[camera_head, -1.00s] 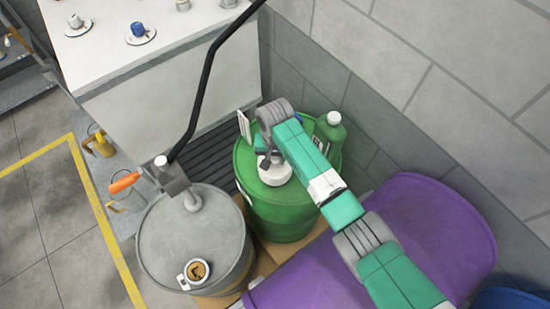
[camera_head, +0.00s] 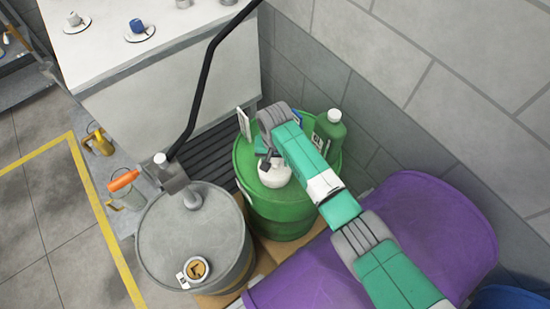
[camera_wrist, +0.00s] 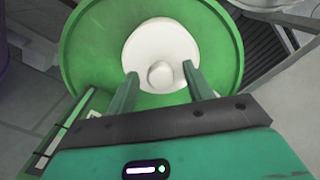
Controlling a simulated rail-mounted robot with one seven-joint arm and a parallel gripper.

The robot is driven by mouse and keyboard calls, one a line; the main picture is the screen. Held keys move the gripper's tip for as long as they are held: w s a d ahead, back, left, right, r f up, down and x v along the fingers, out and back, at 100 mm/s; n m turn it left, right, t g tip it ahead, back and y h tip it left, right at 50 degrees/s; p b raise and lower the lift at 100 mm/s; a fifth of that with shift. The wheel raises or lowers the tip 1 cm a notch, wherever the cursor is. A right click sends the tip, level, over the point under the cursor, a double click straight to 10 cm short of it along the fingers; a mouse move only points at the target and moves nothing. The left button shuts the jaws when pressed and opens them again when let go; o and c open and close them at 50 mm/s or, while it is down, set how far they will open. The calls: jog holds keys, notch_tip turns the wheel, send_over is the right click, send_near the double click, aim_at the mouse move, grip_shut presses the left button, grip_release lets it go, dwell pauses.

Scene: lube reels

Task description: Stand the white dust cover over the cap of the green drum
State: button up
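The green drum (camera_head: 282,215) stands beside the grey drum. The white dust cover (camera_head: 277,177), round with a small knob on top, is over the drum's lid; in the wrist view (camera_wrist: 160,43) it appears to rest there knob up. I see no cap, so anything under the cover is hidden. My gripper (camera_wrist: 161,78) is open, its two fingers on either side of the knob with gaps between. In the head view my wrist hides part of the lid, and the fingers show only in part near the cover.
A green bottle (camera_head: 329,130) with a white cap stands on the drum's right side. A white card (camera_head: 244,125) stands near the back rim. The grey drum (camera_head: 190,245) carries a pump with a black lever (camera_head: 205,75). A purple drum (camera_head: 440,225) lies in front, below my arm.

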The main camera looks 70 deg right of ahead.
notch_tip(320, 180, up, 13)
jog(key=p, duration=0.1)
dwell(0.4)
jog(key=shift+r, duration=0.1)
